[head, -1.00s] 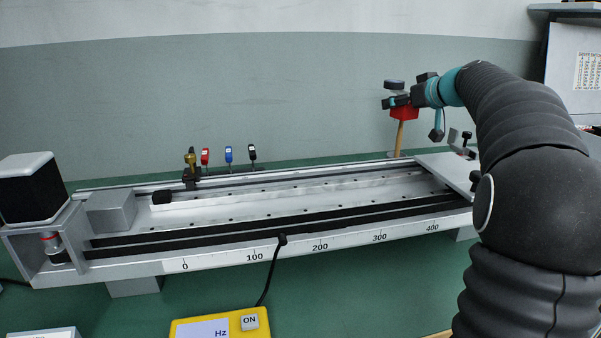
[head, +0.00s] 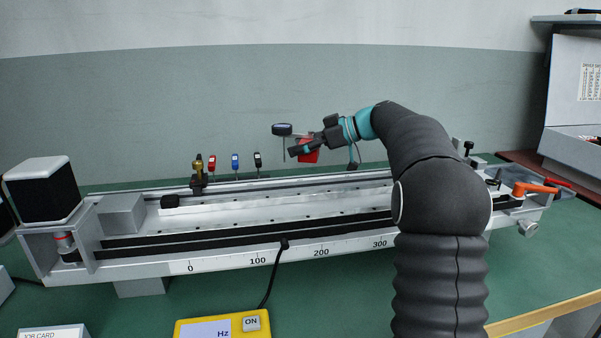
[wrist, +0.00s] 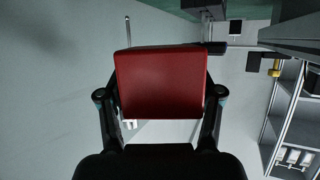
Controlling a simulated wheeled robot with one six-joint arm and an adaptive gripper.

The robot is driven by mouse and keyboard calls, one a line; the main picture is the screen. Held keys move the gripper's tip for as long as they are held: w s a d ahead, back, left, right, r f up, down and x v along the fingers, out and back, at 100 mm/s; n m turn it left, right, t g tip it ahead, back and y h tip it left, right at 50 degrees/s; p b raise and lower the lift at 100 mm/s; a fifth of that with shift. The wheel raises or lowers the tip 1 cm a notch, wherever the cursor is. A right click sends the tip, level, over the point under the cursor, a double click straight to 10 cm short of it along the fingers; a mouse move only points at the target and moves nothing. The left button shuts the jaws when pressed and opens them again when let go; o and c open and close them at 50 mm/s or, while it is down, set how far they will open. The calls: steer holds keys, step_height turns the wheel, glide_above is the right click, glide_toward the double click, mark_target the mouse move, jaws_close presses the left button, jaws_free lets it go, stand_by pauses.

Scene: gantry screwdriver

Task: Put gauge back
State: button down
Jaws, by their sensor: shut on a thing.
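The gauge looks like a red block (head: 309,152) with a dark round head (head: 282,129) and a thin metal stem (head: 284,150); I take these as one piece. My gripper (head: 298,150) is shut on the red block and holds it in the air above the rear of the gantry, right of the small tools. In the wrist view the red block (wrist: 160,84) fills the space between both fingers. A thin rod (wrist: 128,32) sticks up beyond its left side, and a dark bar (wrist: 214,48) shows at its upper right. Its resting place is not identifiable.
The long gantry (head: 220,259) with its scale crosses the bench. A brass-coloured piece and red (head: 212,163), blue (head: 235,162) and black (head: 258,160) tools stand at its back. An orange handle (head: 535,188) is at right.

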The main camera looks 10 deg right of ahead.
steer(key=shift+f, duration=3)
steer(key=shift+c, duration=0.9)
jaws_free()
steer(key=shift+f, duration=0.1)
steer(key=v, duration=1.2)
steer(key=shift+b, duration=0.4)
